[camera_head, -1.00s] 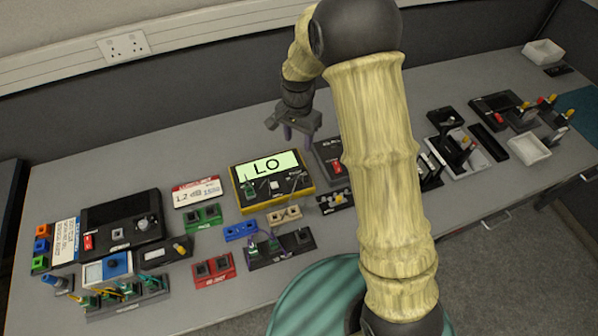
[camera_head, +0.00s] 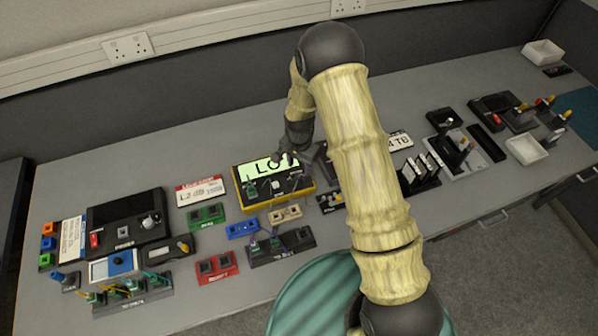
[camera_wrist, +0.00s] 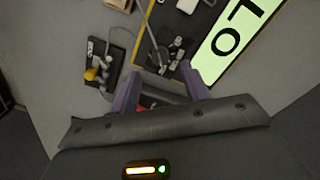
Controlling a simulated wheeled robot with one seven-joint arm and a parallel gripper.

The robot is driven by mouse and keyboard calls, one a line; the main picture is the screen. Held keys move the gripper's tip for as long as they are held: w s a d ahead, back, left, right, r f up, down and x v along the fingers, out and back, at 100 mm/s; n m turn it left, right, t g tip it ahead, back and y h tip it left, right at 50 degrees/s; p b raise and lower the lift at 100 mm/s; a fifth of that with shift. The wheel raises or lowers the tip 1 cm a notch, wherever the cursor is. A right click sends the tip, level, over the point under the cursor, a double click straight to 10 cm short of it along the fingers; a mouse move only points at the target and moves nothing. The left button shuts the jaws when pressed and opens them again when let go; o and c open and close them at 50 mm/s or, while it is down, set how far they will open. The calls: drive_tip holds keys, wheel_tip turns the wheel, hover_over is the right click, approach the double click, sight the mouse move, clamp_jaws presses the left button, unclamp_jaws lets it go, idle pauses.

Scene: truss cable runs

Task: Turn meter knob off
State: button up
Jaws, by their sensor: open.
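The yellow-edged meter (camera_head: 240,198) lies on the bench with a pale green display reading "LO" (camera_head: 255,170); my gripper partly covers the display's right end. A light knob (camera_head: 277,184) sits on its dark face below the display. In the wrist view the display (camera_wrist: 232,38) is at upper right and the meter's dark face with small light and dark parts (camera_wrist: 174,54) lies just beyond my fingertips. My gripper (camera_head: 284,160) is open above the meter's upper right part. Its two purple fingers show in the wrist view (camera_wrist: 158,72), apart, with nothing seen held.
A label card (camera_head: 200,190) lies left of the meter. Green (camera_head: 207,216), blue (camera_head: 242,229) and red (camera_head: 216,267) socket blocks stand left and in front. A small block with a yellow-tipped part (camera_wrist: 92,74) lies beside the meter. Bare bench lies behind it.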

sight(299, 176)
drive_tip(key=shift+f+p, duration=0.55)
drive_tip(key=shift+f, duration=2.15)
drive_tip(key=shift+c, duration=0.2)
drive_tip(key=c, duration=1)
